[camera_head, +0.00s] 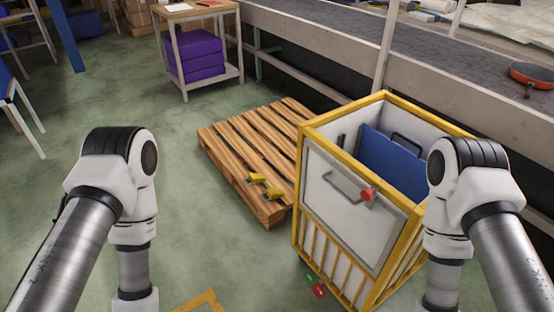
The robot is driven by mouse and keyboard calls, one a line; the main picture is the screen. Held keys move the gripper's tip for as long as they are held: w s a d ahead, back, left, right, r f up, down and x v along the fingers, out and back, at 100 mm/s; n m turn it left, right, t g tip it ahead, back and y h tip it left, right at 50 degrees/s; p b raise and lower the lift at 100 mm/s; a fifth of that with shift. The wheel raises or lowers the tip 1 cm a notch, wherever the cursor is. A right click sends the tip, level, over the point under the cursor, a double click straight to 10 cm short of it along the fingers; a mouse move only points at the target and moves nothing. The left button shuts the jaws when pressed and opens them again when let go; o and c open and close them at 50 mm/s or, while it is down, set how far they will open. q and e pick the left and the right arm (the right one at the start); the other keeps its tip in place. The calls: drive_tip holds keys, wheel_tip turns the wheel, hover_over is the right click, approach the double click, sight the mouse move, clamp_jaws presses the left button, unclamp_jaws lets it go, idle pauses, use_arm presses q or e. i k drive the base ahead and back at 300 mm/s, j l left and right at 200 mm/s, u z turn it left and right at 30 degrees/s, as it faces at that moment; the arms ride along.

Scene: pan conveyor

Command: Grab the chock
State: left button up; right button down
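Two small yellow pieces, which look like the chock or chocks, lie close together on the near part of a wooden pallet (232,158). One yellow piece (257,178) is slightly farther back, and the other yellow piece (273,193) is nearer the pallet's front corner. Their exact shape is too small to tell. My two arms stand at the left and right of the picture, bent downward. Both grippers are below the bottom edge and out of view. No gripper shows near the yellow pieces.
A yellow-framed cart (304,200) with a blue panel (388,160) inside stands right of the pallet. The green floor left of the pallet is clear.

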sight(272, 194)
drive_tip(key=j+z, duration=0.1)
drive_tip(key=z, duration=0.75)
drive_tip(key=i+j+z, duration=0.15)
drive_tip(key=j+z, duration=0.25)
drive_tip(key=j, duration=0.2)
drive_tip(key=j+z, duration=0.4)
drive_tip(key=j, duration=0.15)
drive_tip(key=j+z, duration=0.4)
drive_tip(key=j, duration=0.25)
drive_tip(key=k+j, duration=0.1)
drive_tip(key=j, duration=0.95)
drive_tip(key=k+j+z, duration=0.1)
drive_tip(key=j, duration=0.4)
drive_tip(key=k+j, duration=0.1)
drive_tip(key=j, duration=0.45)
